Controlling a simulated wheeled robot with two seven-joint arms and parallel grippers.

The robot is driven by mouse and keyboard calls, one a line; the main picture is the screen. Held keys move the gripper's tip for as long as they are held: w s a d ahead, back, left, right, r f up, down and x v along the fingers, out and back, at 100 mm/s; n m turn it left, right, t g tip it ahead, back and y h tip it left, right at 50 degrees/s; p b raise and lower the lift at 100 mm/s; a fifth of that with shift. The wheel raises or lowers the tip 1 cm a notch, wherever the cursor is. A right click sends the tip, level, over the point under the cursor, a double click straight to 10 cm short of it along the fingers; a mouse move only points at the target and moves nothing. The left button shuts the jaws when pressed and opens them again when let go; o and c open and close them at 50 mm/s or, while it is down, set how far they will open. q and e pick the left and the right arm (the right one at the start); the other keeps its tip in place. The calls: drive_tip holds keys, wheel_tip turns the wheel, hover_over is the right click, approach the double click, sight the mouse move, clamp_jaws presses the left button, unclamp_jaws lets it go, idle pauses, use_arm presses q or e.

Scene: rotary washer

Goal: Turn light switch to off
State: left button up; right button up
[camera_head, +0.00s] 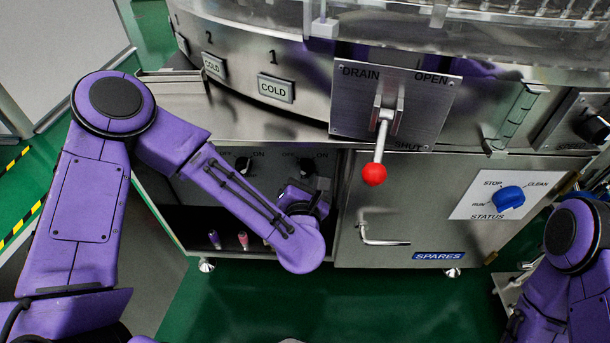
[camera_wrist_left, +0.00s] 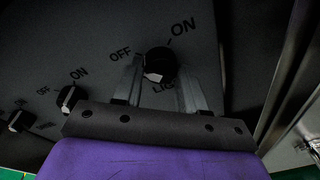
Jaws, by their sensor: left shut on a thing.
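The light switch is a dark round knob (camera_wrist_left: 160,62) with a pale mark on its lower edge. OFF is printed to its left, ON to its upper right, and a partly hidden label starting "LIG" below. My left gripper (camera_wrist_left: 163,82) has one finger on each side of the knob and is shut on it. In the head view, the gripper (camera_head: 306,196) is at the dark recess under the machine, partly hidden by its own arm; the knob (camera_head: 307,165) shows just above it. Which setting the knob points to is unclear. My right gripper is out of view.
Another OFF/ON knob (camera_wrist_left: 68,97) sits left of the switch, with a further one (camera_wrist_left: 16,121) beyond. A drain lever with a red ball (camera_head: 374,174) hangs right of my left arm. The spares door (camera_head: 400,215) is shut, beside the recess.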

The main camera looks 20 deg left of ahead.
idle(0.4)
use_arm(q)
drive_tip(key=o, duration=1)
drive_tip(key=shift+o, duration=0.2)
drive_tip(key=p+v, duration=0.2)
drive_tip(key=v, duration=0.8)
drive_tip(key=shift+s, duration=0.25)
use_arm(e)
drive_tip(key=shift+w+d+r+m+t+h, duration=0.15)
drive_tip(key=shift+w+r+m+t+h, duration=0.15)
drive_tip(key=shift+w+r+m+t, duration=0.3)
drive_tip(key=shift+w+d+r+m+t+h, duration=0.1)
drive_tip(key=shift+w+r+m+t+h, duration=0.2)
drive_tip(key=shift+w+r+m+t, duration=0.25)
use_arm(q)
drive_tip(key=shift+d, duration=0.1)
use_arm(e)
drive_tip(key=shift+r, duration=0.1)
